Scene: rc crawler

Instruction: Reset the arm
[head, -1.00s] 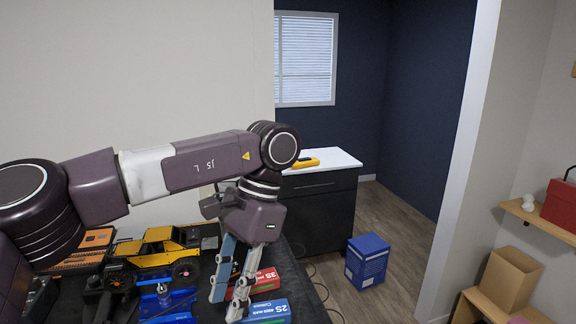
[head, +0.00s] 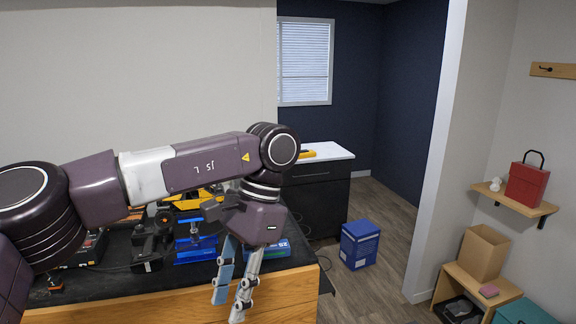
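My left arm (head: 205,165) reaches in from the left and bends down at its wrist. Its gripper (head: 229,308) points downward in front of the workbench's wooden front edge. The two fingers, one bluish and one pale, stand apart with a narrow gap and nothing visible between them, so it looks open. My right arm and gripper are not in view.
The black-topped workbench (head: 110,285) holds a yellow crawler (head: 185,203), a blue stand (head: 195,248) and a blue box (head: 280,249). A blue carton (head: 359,245) stands on the floor. At right are a shelf (head: 520,203) with a red box (head: 527,186) and a cardboard box (head: 483,252).

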